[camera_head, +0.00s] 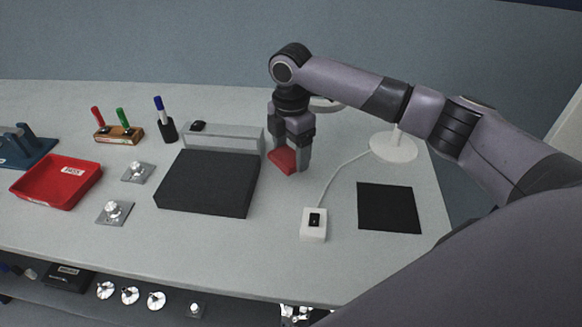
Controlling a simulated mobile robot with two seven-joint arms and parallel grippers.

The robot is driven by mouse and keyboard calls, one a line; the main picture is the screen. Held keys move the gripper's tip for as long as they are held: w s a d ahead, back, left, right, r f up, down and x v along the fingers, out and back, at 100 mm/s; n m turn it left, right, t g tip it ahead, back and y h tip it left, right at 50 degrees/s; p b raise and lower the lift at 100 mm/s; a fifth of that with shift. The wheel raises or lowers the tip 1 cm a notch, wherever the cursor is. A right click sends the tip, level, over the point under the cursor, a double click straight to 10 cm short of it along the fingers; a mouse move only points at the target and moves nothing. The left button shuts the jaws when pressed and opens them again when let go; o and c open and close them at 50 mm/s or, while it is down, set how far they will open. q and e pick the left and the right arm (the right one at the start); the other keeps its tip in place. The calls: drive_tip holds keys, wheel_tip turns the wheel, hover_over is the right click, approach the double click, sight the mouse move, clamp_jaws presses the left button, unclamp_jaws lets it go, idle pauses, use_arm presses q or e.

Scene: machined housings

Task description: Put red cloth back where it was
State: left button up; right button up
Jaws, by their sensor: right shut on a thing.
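The red cloth (282,161) is a small folded red piece between the fingers of my right gripper (289,162). The gripper points down, low over the table, just right of the dark grey block (208,182). It is shut on the cloth. I cannot tell whether the cloth touches the table. My left gripper is not in view.
A black square mat (389,208), a white switch box (314,225) with a cable and a round white base (394,147) lie to the right. A red tray (57,182), machined housings (115,212), a pen cup (167,131) and a wooden marker holder (119,134) stand left.

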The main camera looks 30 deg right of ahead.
sight(291, 180)
drive_tip(key=shift+f, duration=2.8)
drive_tip(key=shift+f, duration=0.15)
drive_tip(key=o, duration=1)
wheel_tip(291, 180, up, 12)
drive_tip(key=shift+r, duration=0.2)
